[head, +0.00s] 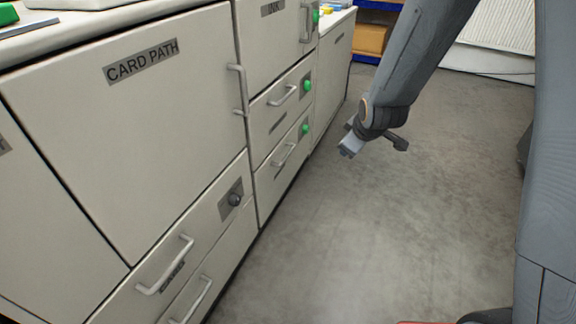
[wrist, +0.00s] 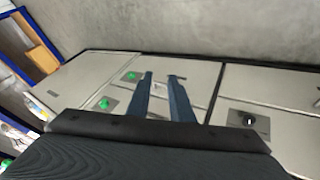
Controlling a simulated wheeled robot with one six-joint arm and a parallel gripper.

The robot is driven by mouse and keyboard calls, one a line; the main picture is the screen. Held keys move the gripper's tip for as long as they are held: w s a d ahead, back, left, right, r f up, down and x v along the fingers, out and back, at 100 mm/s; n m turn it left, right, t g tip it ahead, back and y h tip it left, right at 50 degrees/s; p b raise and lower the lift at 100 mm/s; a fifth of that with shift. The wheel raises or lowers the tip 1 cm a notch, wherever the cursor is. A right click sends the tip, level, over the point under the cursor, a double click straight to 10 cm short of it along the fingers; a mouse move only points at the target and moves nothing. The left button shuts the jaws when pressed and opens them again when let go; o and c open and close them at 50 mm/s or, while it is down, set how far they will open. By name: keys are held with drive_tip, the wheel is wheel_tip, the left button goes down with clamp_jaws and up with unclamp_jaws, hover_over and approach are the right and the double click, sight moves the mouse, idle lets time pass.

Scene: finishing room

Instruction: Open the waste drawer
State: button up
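A pale cabinet drawer (head: 208,222) at the lower left of the head view has a bar handle (head: 166,265), a dark knob (head: 235,199) and a small label too slanted to read; I cannot tell if it is the waste drawer. It looks shut. In the wrist view its dark knob (wrist: 249,121) shows at the right. My gripper (head: 374,146) is open and empty, held over the floor to the right of the cabinet. In the wrist view its fingers (wrist: 160,78) are apart, before drawers with green knobs, touching nothing.
A large door marked CARD PATH (head: 125,125) is above that drawer, and another handled drawer (head: 215,270) is below. Two drawers with green knobs (head: 307,85) stand farther along. The grey floor (head: 360,230) is clear. A blue shelf with a box (head: 371,38) is at the back.

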drive_tip(key=w+a+f+n+t+y+b, duration=0.1)
drive_tip(key=w+a+f+n+t+b, duration=0.2)
drive_tip(key=w+f, duration=0.35)
drive_tip(key=w+a+f+n+t+y+b, duration=0.1)
drive_tip(key=w+a+f+n+b, duration=0.2)
drive_tip(key=w+a+f+b, duration=0.3)
drive_tip(key=n+t+y+b, duration=0.4)
drive_tip(key=n+b, duration=0.4)
drive_tip(key=b, duration=0.2)
approach(288, 153)
drive_tip(key=f+x, duration=0.1)
drive_tip(key=x, duration=0.3)
drive_tip(key=b+x, duration=0.2)
drive_tip(key=x, duration=0.4)
drive_tip(key=shift+a, duration=0.1)
drive_tip(key=shift+s+r, duration=0.1)
drive_tip(key=shift+c, duration=0.3)
clamp_jaws()
